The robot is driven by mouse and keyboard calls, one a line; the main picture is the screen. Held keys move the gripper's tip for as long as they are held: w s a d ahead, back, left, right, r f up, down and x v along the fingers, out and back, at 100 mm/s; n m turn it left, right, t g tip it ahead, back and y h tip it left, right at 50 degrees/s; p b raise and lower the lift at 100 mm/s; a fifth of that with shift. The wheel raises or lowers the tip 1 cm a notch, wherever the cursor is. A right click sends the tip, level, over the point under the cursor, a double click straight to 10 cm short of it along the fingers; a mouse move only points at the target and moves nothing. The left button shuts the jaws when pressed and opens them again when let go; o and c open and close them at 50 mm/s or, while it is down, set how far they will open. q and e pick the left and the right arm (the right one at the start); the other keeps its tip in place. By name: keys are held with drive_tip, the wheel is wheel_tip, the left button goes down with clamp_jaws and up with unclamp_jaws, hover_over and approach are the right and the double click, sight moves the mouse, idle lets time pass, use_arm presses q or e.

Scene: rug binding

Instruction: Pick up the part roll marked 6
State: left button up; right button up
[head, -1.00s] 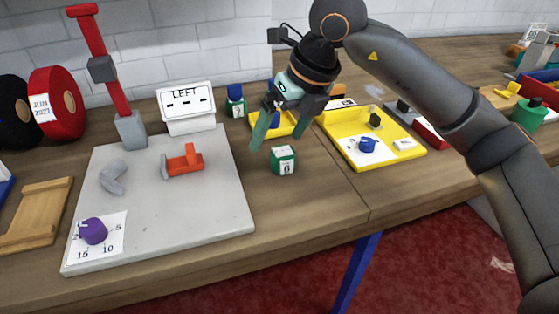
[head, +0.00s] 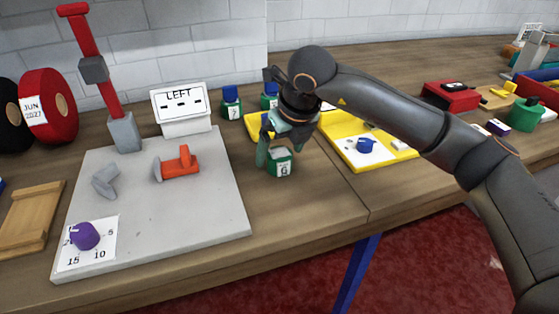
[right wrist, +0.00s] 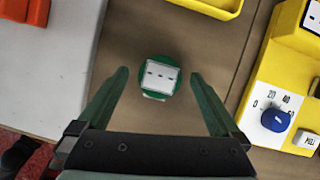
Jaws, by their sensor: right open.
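The part roll marked 6 (head: 279,163) is a small green roll with a white label, standing on the wooden bench just right of the grey plate. In the right wrist view its top (right wrist: 160,76) shows a white label with dark marks. My right gripper (head: 277,150) is at the roll from above, its green fingers open on either side. In the right wrist view the fingers (right wrist: 160,82) are apart, with the roll between them and gaps on both sides. My left gripper is not in view.
The grey plate (head: 215,215) with an orange clamp (head: 178,165) and purple knob (head: 84,236) lies left. A yellow unit with a blue knob (head: 366,145) stands right. Other green rolls with blue caps (head: 231,102) stand behind. Bench in front of the roll is clear.

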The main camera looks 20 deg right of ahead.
drive_tip(key=shift+x, duration=0.85)
drive_tip(key=shift+r, duration=0.1)
drive_tip(key=shift+c, duration=0.4)
drive_tip(key=c, duration=1.4)
drive_tip(key=shift+r, duration=0.15)
